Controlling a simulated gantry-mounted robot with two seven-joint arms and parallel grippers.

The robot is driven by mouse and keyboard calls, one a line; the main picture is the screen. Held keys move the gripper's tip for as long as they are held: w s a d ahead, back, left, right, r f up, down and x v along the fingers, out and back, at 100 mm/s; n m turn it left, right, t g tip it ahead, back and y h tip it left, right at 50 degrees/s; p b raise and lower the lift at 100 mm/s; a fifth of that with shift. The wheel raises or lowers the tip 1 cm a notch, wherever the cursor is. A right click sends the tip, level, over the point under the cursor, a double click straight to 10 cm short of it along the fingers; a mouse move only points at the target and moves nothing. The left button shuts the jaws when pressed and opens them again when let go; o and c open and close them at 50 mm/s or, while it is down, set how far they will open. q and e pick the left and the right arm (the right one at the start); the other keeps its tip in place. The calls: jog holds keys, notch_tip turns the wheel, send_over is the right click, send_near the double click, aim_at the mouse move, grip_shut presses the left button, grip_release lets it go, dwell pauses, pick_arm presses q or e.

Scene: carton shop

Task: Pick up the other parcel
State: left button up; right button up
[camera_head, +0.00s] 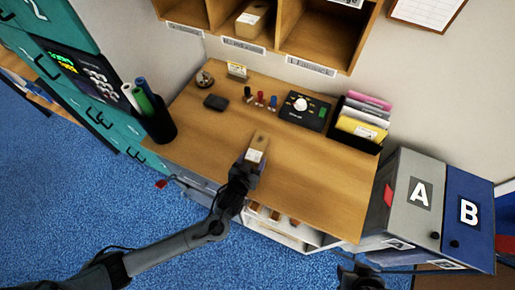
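A small brown parcel (259,141) with a white label lies at the front middle of the wooden desk. My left gripper (249,166) reaches in from the lower left and is right at the parcel's near end. Its fingers are too small and dark to tell whether they are shut on it. A second brown parcel (251,20) with a label sits in the middle compartment of the wall shelf. My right gripper (362,276) shows only as a dark shape at the bottom edge, and its fingers cannot be made out.
The desk (320,185) is clear at its front right. Cabinets A (408,210) and B (466,225) stand at right, teal lockers (75,95) at left.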

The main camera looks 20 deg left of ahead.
pick_arm(q)
jog(key=c, duration=0.7)
jog(key=shift+o, duration=0.2)
jog(key=shift+r, duration=0.15)
